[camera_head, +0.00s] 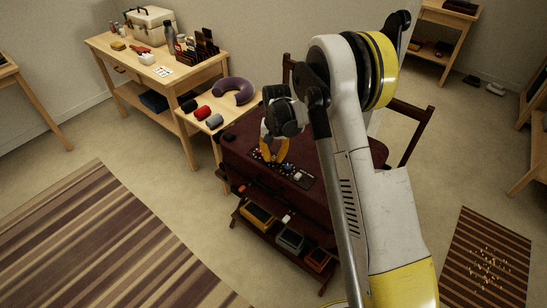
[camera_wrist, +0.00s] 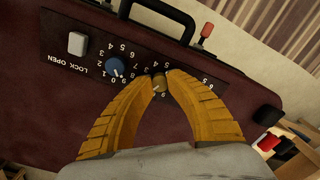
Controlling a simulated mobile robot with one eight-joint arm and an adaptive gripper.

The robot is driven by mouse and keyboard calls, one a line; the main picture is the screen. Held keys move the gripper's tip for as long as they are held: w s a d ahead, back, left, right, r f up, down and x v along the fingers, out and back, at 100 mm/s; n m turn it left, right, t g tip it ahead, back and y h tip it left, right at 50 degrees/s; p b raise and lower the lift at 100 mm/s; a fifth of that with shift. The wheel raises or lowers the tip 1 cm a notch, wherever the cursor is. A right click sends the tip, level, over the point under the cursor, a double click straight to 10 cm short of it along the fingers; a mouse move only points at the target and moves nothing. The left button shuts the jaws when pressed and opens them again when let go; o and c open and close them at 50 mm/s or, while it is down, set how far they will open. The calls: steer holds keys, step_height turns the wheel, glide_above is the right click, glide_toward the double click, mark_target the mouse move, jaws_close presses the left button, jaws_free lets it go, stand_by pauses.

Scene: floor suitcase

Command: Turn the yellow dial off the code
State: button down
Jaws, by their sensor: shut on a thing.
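The dark red suitcase (camera_head: 240,150) lies on a stand, with a black lock panel on it. In the wrist view, the yellow dial (camera_wrist: 159,82) sits between the two tips of my orange-fingered gripper (camera_wrist: 160,77), which is shut on it. White numbers around this dial are partly covered by the fingers. A blue dial (camera_wrist: 115,67) with a number ring is left of it. A pale switch (camera_wrist: 77,43) stands further left, near the words "LOCK OPEN". In the head view, my gripper (camera_head: 273,151) reaches down onto the panel and hides part of it.
The suitcase's black handle (camera_wrist: 160,12) rises near the panel. A red-tipped piece (camera_wrist: 205,32) stands to its right. The stand's lower shelf holds a yellow box (camera_head: 258,215) and other boxes. A wooden table (camera_head: 112,55) with several items is behind left.

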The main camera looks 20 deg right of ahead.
mark_target(275, 158)
steer(key=shift+m, duration=0.5)
steer(key=c, duration=1.2)
jaws_free()
steer(key=shift+c, duration=0.2)
step_height(275, 158, up, 12)
steer(key=shift+d, duration=0.25)
steer(key=shift+s, duration=0.1)
